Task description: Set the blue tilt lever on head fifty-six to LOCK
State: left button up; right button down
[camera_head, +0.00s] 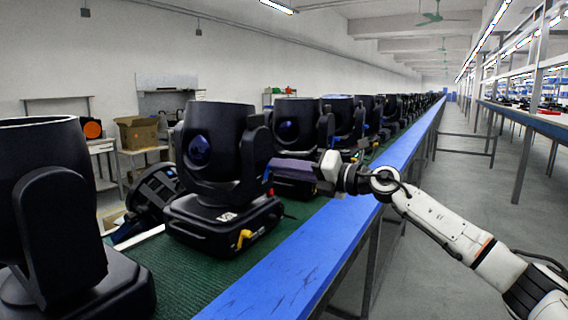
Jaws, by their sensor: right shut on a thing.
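A black moving-head light (211,150) stands upright on the green mat of the bench, its lens turned toward the left front. A small blue lever (267,171) shows at the right side of its yoke. My right gripper (272,172) reaches in from the right and is shut on this lever, hiding most of it. The lever's setting and any LOCK marking cannot be read. A small white label (227,216) and a yellow lever (243,238) are on the base; the head's number is too small to read. My left gripper is not in view.
Another black head (48,200) stands close at the left front. A long row of similar heads (297,125) runs back along the bench. The bench's blue edge (330,235) is clear. An open aisle (455,190) lies to the right.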

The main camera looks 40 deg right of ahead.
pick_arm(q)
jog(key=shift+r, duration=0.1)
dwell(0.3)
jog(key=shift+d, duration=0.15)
pick_arm(e)
jog(key=c, duration=1.7)
grip_release()
jog(key=shift+c, duration=0.2)
jog(key=shift+d, duration=0.1)
